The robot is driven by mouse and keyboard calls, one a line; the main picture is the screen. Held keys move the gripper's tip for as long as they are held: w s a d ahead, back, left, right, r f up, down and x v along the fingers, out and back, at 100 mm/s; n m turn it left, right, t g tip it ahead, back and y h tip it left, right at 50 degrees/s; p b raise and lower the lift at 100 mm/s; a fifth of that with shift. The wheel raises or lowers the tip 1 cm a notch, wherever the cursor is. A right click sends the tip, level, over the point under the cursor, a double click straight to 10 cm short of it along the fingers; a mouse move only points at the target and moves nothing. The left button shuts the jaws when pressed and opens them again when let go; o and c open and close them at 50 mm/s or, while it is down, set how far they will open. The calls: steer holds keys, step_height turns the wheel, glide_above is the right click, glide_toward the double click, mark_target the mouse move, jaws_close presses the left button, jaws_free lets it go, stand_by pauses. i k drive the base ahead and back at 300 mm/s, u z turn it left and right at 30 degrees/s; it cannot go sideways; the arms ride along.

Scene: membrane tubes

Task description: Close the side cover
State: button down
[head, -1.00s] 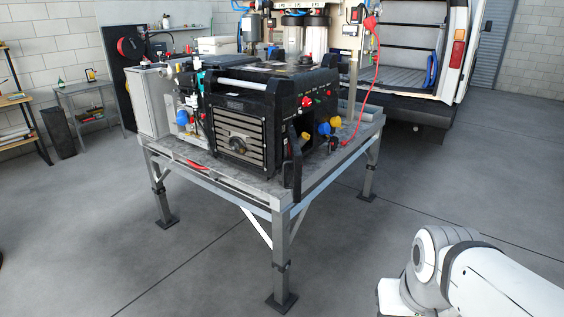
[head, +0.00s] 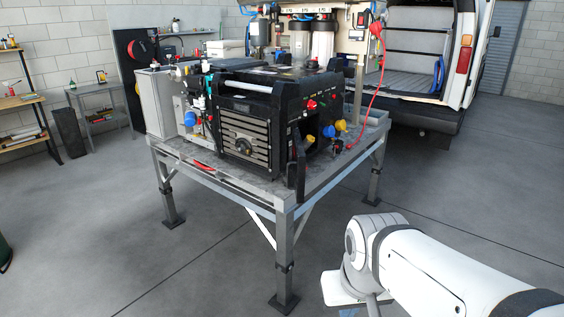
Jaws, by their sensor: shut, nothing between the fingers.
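A black machine (head: 245,142) with a slatted front grille stands on a grey metal table (head: 272,197). A narrow black upright panel (head: 300,165) stands out at its near right corner, seen almost edge-on. It looks like the side cover, swung open. Behind it, the machine's right side shows blue and yellow knobs (head: 328,131) around a dark opening; the panel hides part of this side. My white arm reaches in from the lower right, apart from the table. My gripper is not clearly in view, below or outside the picture.
A red hose (head: 376,90) hangs from the upper equipment to the table's right side. A white van (head: 462,60) stands open behind on the right. A shelf and a side table (head: 95,100) stand far left. The floor (head: 440,190) right of the table is clear.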

mark_target(298, 154)
steer(key=i, duration=1.45)
steer(key=u, duration=0.05)
